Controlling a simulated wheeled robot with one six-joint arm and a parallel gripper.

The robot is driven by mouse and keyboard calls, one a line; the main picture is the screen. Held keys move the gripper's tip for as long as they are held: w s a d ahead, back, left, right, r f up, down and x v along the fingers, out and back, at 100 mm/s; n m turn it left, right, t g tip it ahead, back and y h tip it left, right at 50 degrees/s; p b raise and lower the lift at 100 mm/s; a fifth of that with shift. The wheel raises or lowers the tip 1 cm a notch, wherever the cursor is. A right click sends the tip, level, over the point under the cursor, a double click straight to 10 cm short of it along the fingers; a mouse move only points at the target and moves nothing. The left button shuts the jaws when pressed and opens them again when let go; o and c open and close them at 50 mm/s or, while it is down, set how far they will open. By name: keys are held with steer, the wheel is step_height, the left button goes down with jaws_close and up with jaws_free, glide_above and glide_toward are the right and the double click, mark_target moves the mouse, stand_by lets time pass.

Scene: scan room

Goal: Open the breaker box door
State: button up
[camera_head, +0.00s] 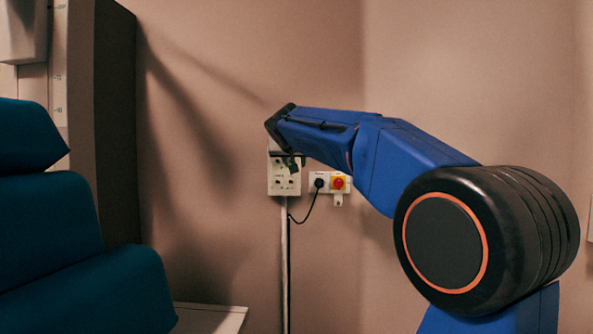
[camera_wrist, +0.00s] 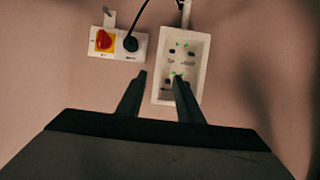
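No door that I can clearly tell as a breaker box door shows in either view. A white wall box with sockets (camera_head: 284,182) is on the wall ahead, and it also shows in the wrist view (camera_wrist: 190,52), turned over, with small green lights. My gripper (camera_wrist: 160,78) has its two dark fingers apart, with nothing seen between them. The right finger overlaps the socket box in that view; I cannot tell whether it touches. In the head view my gripper (camera_head: 293,162) hides the box's upper part.
A small panel (camera_head: 318,188) with a red rotary switch (camera_head: 338,182) and a black plug (camera_head: 319,183) sits beside the box. A cable and conduit (camera_head: 284,255) run down the wall. A blue padded chair (camera_head: 80,270) and dark cabinet (camera_head: 115,130) stand left.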

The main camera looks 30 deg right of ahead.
mark_target(283, 171)
steer(key=x, duration=0.8)
steer(key=shift+c, duration=0.2)
jaws_close()
